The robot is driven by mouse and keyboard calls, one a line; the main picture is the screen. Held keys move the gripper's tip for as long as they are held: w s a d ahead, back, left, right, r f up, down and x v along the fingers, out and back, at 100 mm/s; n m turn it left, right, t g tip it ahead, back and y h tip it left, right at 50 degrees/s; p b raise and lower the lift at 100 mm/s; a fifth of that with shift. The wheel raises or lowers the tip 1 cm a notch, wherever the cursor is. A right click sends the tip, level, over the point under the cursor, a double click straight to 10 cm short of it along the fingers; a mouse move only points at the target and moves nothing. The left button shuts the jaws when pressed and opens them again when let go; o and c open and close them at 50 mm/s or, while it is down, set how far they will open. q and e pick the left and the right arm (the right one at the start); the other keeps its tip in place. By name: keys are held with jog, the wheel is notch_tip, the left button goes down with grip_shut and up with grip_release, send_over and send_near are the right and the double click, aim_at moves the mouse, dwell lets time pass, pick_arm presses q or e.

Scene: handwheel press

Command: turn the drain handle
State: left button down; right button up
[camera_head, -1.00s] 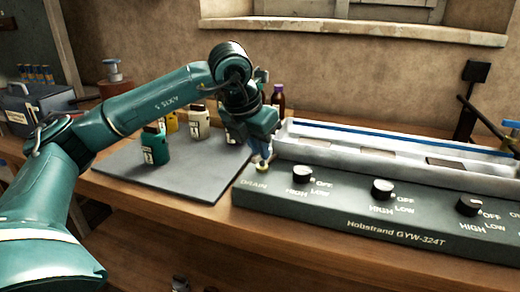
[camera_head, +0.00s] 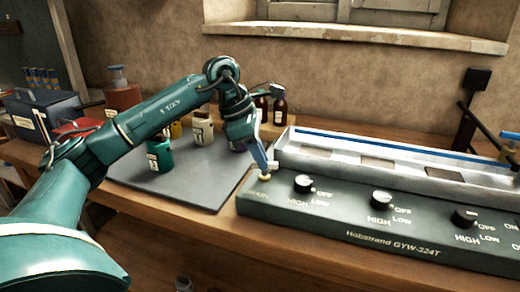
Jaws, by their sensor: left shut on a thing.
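The drain handle (camera_head: 262,158) is a slim blue lever on a small pale brass fitting (camera_head: 265,176), at the left end of the grey-green Hobstrand unit (camera_head: 350,222). The DRAIN label beside it is hard to read. The lever leans, with its top toward the left. My left gripper (camera_head: 254,142) comes in from the left and is shut on the upper part of the lever. Its fingertips are small and partly hidden in this view. My right gripper is not in view.
The unit has several black knobs (camera_head: 304,183) along its front and a long metal trough (camera_head: 400,165) behind. Left of it, a grey mat (camera_head: 185,188) holds a green jar (camera_head: 159,156) and pale jars (camera_head: 202,131). Brown bottles (camera_head: 280,110) stand behind my gripper.

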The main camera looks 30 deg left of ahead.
pick_arm(q)
jog(key=shift+w+a+r+m+g+h+p, duration=0.15)
jog(key=shift+m+g+p, duration=0.2)
jog(key=shift+m, duration=0.45)
jog(key=shift+d+f+m+g+h+p, duration=0.15)
jog(key=shift+m+p, duration=0.25)
jog(key=shift+m, duration=0.4)
jog(key=shift+a, duration=0.1)
jog(key=c, duration=1.5)
grip_release()
jog(key=p+v, duration=0.1)
jog(key=v, duration=1.2)
jog(key=shift+w+r, duration=0.1)
